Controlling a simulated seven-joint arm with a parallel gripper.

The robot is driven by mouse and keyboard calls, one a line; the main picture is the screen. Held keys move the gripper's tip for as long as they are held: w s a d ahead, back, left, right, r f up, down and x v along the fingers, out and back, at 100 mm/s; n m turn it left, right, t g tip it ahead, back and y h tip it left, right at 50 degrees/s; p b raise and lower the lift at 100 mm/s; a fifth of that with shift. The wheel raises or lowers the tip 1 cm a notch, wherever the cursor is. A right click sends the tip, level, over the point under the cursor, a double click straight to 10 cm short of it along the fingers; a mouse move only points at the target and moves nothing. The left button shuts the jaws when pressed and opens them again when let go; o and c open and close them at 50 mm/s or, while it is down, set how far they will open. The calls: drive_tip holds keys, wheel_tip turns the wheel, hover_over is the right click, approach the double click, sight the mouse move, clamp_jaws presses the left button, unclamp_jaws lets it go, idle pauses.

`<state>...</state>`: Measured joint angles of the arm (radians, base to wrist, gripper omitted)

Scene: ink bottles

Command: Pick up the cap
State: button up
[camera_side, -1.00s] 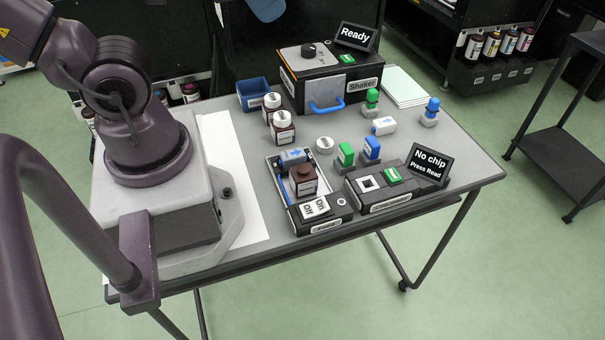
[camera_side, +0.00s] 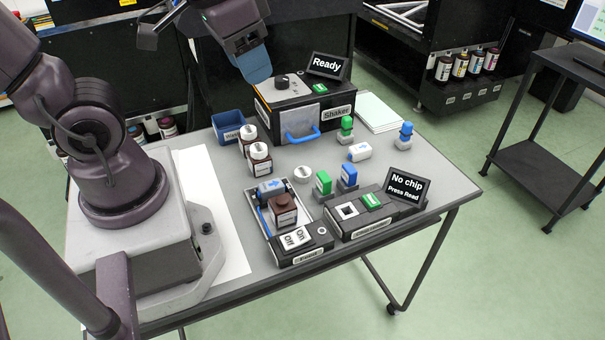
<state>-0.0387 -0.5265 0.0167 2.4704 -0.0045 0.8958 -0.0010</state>
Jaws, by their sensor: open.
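A white round cap (camera_side: 303,174) lies by itself on the grey table, left of the green and blue upright blocks. A brown bottle (camera_side: 283,210) with no white cap on it stands in the tray of the switch unit. Two more brown bottles wear white caps: one at the back (camera_side: 248,132) and one just in front of it (camera_side: 260,158). My gripper (camera_side: 254,66) hangs at the top of the picture, seemingly above and behind the shaker, well away from the loose cap. A blue fingertip shows; its jaws are open, with nothing seen between them.
The black shaker (camera_side: 305,112) with a blue handle stands at the back, beside a blue bin (camera_side: 228,126). A chip reader (camera_side: 358,212) and its "No chip" sign (camera_side: 405,188) stand front right. A white-and-blue piece (camera_side: 360,152) lies mid-table.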

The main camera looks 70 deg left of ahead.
drive_tip(key=w+a+f+n+g, duration=0.3)
drive_tip(key=w+f+n, duration=0.15)
drive_tip(key=f, duration=0.25)
drive_tip(key=n, duration=1.3)
hover_over(303, 172)
wheel_tip(303, 172, down, 12)
drive_tip(key=f, duration=0.7)
drive_tip(key=shift+s+a, duration=0.1)
drive_tip(key=shift+a, duration=0.15)
drive_tip(key=shift+d+f, duration=0.2)
drive_tip(key=shift+f, duration=2.55)
drive_tip(key=shift+c, duration=0.5)
drive_tip(key=c, duration=0.5)
